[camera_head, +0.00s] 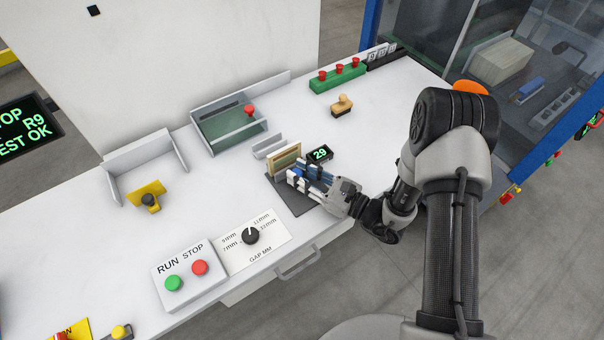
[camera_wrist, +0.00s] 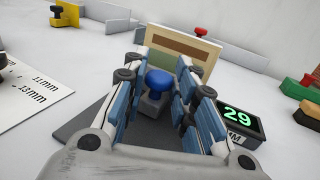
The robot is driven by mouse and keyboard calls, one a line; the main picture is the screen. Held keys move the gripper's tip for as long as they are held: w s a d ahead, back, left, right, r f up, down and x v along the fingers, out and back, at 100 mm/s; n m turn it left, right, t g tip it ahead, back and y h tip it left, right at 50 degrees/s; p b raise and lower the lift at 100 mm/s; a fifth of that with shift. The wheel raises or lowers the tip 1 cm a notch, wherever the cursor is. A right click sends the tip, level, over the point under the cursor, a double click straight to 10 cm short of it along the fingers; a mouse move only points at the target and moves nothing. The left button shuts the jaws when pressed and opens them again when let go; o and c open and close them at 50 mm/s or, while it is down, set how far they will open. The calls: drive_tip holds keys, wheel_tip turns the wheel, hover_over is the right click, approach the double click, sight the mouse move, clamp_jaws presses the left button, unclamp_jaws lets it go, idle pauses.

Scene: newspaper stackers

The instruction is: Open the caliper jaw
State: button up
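The caliper station is on the white bench. Its blue knob on a small grey block (camera_wrist: 158,80) stands between the fingers of my gripper (camera_wrist: 160,85). The gripper is open, with a gap visible on both sides of the knob. A beige board with a brown stripe (camera_wrist: 185,48) stands upright just beyond it; it also shows in the head view (camera_head: 284,158). A small display reading 29 MM (camera_wrist: 240,118) sits to the right of the fingers. In the head view my gripper (camera_head: 305,175) reaches in low from the right and hides the knob.
A gap dial panel (camera_head: 251,236) and a RUN/STOP box (camera_head: 188,272) lie nearer the front edge. A yellow stand with a black knob (camera_head: 150,196) is left. A clear-fronted tray (camera_head: 232,125), a wooden-handled stamp (camera_head: 342,105) and a green block with red knobs (camera_head: 338,77) stand behind.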

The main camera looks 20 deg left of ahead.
clamp_jaws()
drive_tip(key=shift+s+d+f, duration=0.1)
drive_tip(key=shift+s+d, duration=0.35)
drive_tip(key=shift+d, duration=0.05)
drive_tip(key=shift+o, duration=1)
unclamp_jaws()
drive_tip(key=shift+s+d, duration=0.1)
drive_tip(key=shift+d, duration=0.05)
drive_tip(key=v, duration=1.2)
